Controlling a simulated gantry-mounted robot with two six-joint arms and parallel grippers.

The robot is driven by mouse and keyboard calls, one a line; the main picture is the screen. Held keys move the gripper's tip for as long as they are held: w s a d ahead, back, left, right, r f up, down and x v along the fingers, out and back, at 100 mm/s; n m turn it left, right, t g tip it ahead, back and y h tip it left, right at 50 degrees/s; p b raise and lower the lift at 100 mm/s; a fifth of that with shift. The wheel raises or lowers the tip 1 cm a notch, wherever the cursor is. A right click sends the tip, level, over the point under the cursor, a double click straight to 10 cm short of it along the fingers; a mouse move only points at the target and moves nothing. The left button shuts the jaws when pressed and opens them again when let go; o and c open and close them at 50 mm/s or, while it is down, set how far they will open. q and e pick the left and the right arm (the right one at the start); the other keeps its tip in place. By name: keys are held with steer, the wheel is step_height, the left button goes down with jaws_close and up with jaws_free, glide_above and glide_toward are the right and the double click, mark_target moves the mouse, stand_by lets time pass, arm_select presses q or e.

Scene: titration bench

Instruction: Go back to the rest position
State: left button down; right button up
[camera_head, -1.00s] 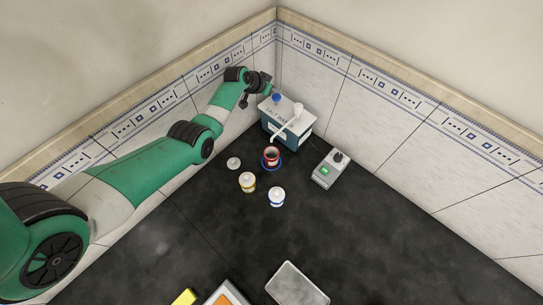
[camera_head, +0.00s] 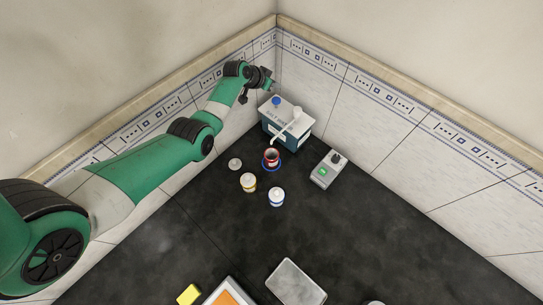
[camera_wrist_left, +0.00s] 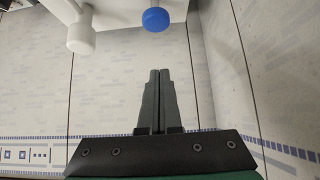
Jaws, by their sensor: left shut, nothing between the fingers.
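My left gripper (camera_head: 268,84) is shut and empty. It is raised in the back corner, just left of the titration unit (camera_head: 291,128), a white and dark blue box with a blue cap (camera_head: 276,101) and a white spout. In the left wrist view the two dark fingertips (camera_wrist_left: 158,73) lie together with nothing between them. The blue cap (camera_wrist_left: 156,19) and a white knob (camera_wrist_left: 81,36) show beyond them, apart from the fingers. My right gripper is not in view.
A red-rimmed cup (camera_head: 271,155) stands on a blue base under the spout. Two lidded jars, yellow-banded (camera_head: 248,181) and blue-banded (camera_head: 277,196), and a loose lid (camera_head: 235,164) stand nearby. A grey device (camera_head: 328,170) stands right. A grey tray (camera_head: 296,282) lies in front. Tiled walls close the corner.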

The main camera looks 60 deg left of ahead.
arm_select(q)
steer(key=shift+r+p, duration=0.35)
steer(key=shift+r, duration=0.45)
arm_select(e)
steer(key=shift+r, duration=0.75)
